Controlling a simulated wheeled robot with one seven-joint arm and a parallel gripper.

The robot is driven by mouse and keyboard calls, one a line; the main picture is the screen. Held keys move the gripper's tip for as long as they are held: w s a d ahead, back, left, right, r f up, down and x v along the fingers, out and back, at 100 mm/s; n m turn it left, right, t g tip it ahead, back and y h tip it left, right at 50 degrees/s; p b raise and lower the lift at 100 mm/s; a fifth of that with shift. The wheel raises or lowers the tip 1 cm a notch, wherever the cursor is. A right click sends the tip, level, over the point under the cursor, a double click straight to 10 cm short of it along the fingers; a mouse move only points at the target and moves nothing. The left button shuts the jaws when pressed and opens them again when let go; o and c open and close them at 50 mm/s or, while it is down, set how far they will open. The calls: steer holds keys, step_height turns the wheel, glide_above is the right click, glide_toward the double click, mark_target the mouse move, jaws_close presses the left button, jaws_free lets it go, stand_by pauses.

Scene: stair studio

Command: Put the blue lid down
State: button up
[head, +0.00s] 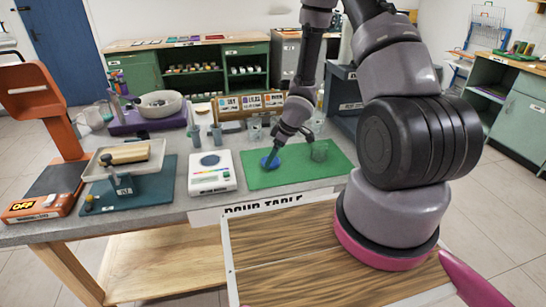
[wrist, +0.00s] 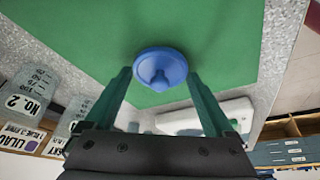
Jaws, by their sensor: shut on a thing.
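The blue lid (head: 270,162) is at the left part of the green mat (head: 290,178) on the table. In the wrist view the round lid (wrist: 160,60), with its knob towards me, is at the fingertips, over the green mat (wrist: 90,30). My gripper (head: 274,154) reaches down to it from above, and its two green fingers (wrist: 157,76) are shut on the lid. I cannot tell whether the lid's underside touches the mat. The gripper hides part of the lid in the head view.
A white device (head: 211,172) with a dark blue round top is just left of the mat. Beakers (head: 255,131) and a labelled rack (head: 228,106) stand behind. The mat's front right is clear.

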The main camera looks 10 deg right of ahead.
mark_target(280, 162)
steer(key=shift+f, duration=0.2)
steer(key=o, duration=1)
steer(key=v, duration=0.6)
steer(key=shift+d+r, duration=0.25)
steer(key=shift+s+r, duration=0.2)
steer(key=shift+v, duration=2.55)
